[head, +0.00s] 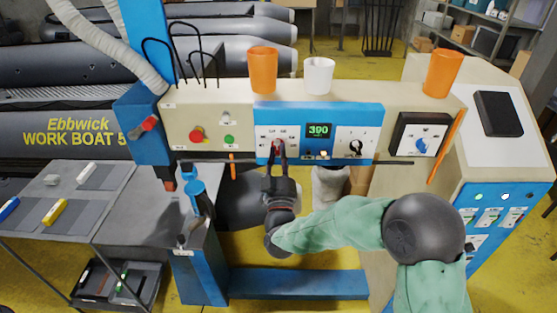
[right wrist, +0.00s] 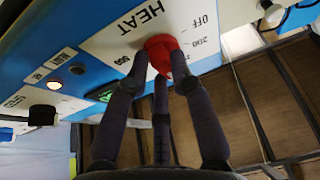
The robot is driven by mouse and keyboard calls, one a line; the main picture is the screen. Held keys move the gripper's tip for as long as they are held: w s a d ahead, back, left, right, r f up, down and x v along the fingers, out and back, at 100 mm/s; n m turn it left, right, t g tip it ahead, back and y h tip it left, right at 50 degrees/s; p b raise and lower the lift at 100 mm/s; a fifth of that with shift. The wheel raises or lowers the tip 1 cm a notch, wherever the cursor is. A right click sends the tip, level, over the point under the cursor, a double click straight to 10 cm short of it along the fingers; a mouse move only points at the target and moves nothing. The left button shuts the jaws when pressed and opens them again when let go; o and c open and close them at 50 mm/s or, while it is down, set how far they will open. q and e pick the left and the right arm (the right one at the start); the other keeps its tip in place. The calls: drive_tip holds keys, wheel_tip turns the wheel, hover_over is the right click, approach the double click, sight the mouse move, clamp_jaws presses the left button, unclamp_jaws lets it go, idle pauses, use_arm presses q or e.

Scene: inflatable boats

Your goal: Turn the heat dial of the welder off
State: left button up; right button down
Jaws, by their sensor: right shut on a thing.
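The heat dial (right wrist: 163,45) is a red knob on a white plate marked HEAT, with OFF and several numbers around it, in the right wrist view. In the head view the dial (head: 278,144) sits on the left part of the welder's blue control panel (head: 375,117). My right gripper (head: 279,155) is shut on the dial from the front. In the right wrist view its dark fingers (right wrist: 160,65) close around the red knob. They partly cover it, so I cannot tell which mark it points to. A green display (head: 319,130) reads about 390. My left gripper is not in view.
A black knob (head: 355,147) and a blue rotary switch (head: 421,146) are to the right. A red button (head: 197,134) and a green button (head: 229,139) are to the left. Orange cups (head: 263,70) and a white cup (head: 318,76) stand on the welder's top.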

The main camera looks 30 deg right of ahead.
drive_tip(key=shift+s+d+r+n+g+y+p, duration=0.1)
drive_tip(key=shift+r+n+g+y+p, duration=0.3)
drive_tip(key=shift+n+y, duration=2.2)
drive_tip(key=shift+w+a+r+n+g+y+p, duration=0.15)
drive_tip(key=shift+n+g+p, duration=0.35)
drive_tip(key=shift+n, duration=4.5)
drive_tip(key=shift+s+d+r+n+g+y+p, duration=0.35)
drive_tip(key=shift+n+y, duration=1)
drive_tip(key=shift+n, duration=2.45)
drive_tip(key=shift+w+a+f, duration=0.15)
drive_tip(key=shift+w+a, duration=0.05)
drive_tip(key=c, duration=1.1)
unclamp_jaws()
drive_tip(key=shift+o, duration=0.2)
drive_tip(key=shift+s, duration=0.1)
